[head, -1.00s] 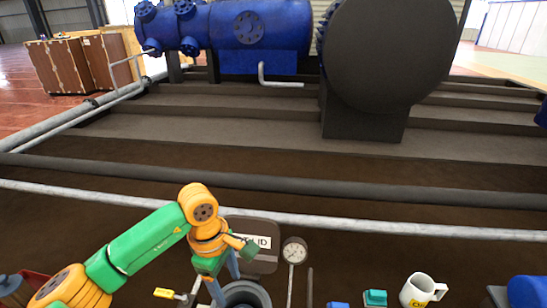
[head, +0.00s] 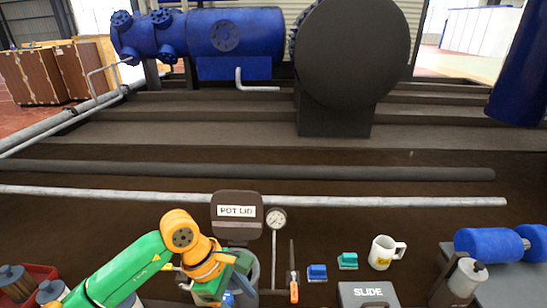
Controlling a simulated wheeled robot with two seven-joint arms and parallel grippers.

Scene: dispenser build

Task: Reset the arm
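My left arm, green and orange, comes in from the lower left in the head view. Its gripper (head: 232,290) points down at the grey pot (head: 256,272) and hides part of it. I cannot tell if the gripper is inside the pot or in front of it, and its fingertips are not clear. My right gripper is not in view.
Behind the pot stand a POT LID plate (head: 237,212) and a round gauge (head: 275,220). To the right are an orange-handled tool (head: 294,288), a blue block (head: 317,272), a teal block (head: 347,261), a white mug (head: 382,253) and a SLIDE box (head: 368,294).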

